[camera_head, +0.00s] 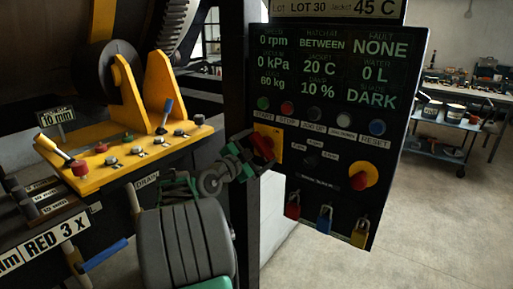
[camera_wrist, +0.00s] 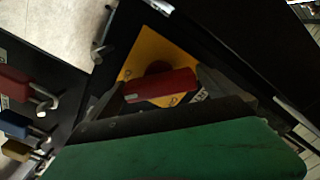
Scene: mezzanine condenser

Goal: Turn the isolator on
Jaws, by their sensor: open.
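The isolator is a red handle (camera_head: 263,146) on a yellow square plate (camera_head: 275,133), at the left edge of the black control panel. I cannot tell whether a finger touches the handle. Nothing is seen held. The finger and arm hide part of the plate, and any position marks on it are unreadable.
The panel (camera_head: 405,100) also bears a red knob on a yellow disc (camera_head: 365,168), several buttons and a lit display reading DARK. Red, blue (camera_head: 324,219) and yellow padlocks hang below.

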